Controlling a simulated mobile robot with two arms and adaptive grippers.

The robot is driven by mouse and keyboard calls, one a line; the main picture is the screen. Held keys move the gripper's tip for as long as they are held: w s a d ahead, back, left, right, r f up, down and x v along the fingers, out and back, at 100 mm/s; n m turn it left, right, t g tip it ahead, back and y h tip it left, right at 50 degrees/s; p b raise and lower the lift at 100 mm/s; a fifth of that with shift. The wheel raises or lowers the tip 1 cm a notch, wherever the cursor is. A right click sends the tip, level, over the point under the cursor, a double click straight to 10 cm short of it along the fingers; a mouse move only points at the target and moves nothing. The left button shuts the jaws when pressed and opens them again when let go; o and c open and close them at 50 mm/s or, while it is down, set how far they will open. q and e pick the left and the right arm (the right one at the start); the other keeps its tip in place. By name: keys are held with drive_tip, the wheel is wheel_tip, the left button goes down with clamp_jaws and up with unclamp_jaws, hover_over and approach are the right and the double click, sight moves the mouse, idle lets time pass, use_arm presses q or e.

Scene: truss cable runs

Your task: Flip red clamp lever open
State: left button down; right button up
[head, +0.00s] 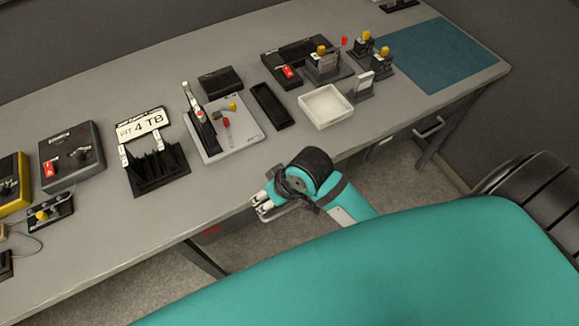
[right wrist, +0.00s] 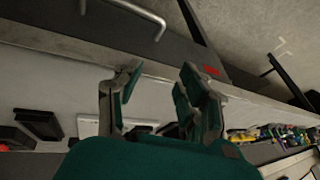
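A light grey base plate (head: 240,141) lies on the bench and carries a clamp. A lever with a red tip (head: 226,122) stands up from the plate, with a yellow-tipped part (head: 232,106) beside it. A taller black and silver upright (head: 195,105) with a small red spot stands at the plate's left. My right gripper (head: 261,204) is empty at the bench's front edge, below and apart from the plate. In the right wrist view its fingers (right wrist: 160,88) are spread open, and a pale plate edge (right wrist: 88,128) shows partly behind them. My left gripper is not in view.
Devices with red switches stand further left and back. Bare bench lies in front of the plate.

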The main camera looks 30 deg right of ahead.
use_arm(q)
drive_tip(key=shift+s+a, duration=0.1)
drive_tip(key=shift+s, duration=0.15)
use_arm(e)
drive_tip(key=s+d+f+h, duration=0.1)
drive_tip(key=s+d+f, duration=0.2)
drive_tip(key=f, duration=0.1)
drive_tip(key=shift+s+d+f, duration=0.15)
drive_tip(key=shift+f, duration=0.2)
drive_tip(key=s+d+r+h, duration=0.2)
drive_tip(key=s+d+r, duration=0.3)
drive_tip(key=s+r, duration=0.15)
wheel_tip(320, 180, down, 25)
drive_tip(key=s+g, duration=0.2)
drive_tip(key=s+d+f, duration=0.1)
drive_tip(key=s+f, duration=0.7)
drive_tip(key=s+d+f, duration=0.2)
drive_tip(key=s+f, duration=0.7)
drive_tip(key=shift+s+d+f+g, duration=0.2)
drive_tip(key=shift+d+g, duration=0.1)
drive_tip(key=shift+g, duration=0.1)
